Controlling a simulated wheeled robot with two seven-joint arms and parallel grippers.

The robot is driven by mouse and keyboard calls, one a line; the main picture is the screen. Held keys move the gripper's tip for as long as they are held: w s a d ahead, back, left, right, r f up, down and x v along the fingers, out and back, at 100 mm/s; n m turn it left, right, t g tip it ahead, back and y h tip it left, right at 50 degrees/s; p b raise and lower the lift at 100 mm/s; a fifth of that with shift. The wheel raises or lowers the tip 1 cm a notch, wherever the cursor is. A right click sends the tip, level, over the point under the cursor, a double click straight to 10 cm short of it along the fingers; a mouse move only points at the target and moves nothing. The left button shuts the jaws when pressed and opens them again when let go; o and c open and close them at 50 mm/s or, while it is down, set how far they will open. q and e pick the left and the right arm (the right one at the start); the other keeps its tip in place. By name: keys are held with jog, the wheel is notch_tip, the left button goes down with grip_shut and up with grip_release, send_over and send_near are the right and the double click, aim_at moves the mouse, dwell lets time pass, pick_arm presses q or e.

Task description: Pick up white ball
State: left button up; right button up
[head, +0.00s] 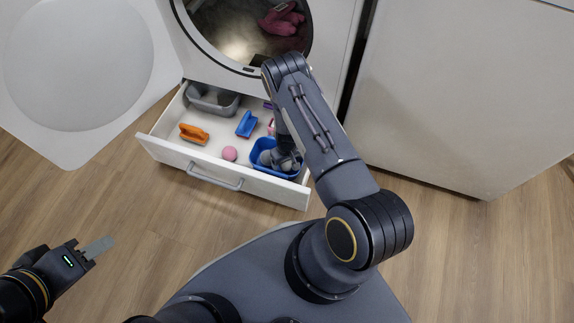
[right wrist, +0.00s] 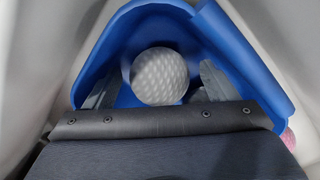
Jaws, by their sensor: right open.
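The white ball (right wrist: 160,77), with a dimpled surface, lies inside a blue bin (right wrist: 228,50) in the right wrist view. My right gripper (right wrist: 158,88) is open, with one finger on each side of the ball. I cannot tell if the fingers touch it. In the head view the blue bin (head: 259,148) stands at the right end of the open drawer, and my right gripper (head: 286,162) reaches down into it, hiding much of its inside. My left gripper (head: 98,248) is at the lower left over the floor, away from the drawer; its jaw opening is unclear.
The white drawer (head: 176,153) also holds a pink ball (head: 229,153), an orange brush-like item (head: 194,133), a blue one (head: 247,124) and a grey bin (head: 213,101). An open round-windowed door (head: 150,75) stands left. A white cabinet (head: 460,90) stands right.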

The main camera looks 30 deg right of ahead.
jog(key=shift+c, duration=0.5)
jog(key=shift+r, duration=0.1)
jog(key=c, duration=0.9)
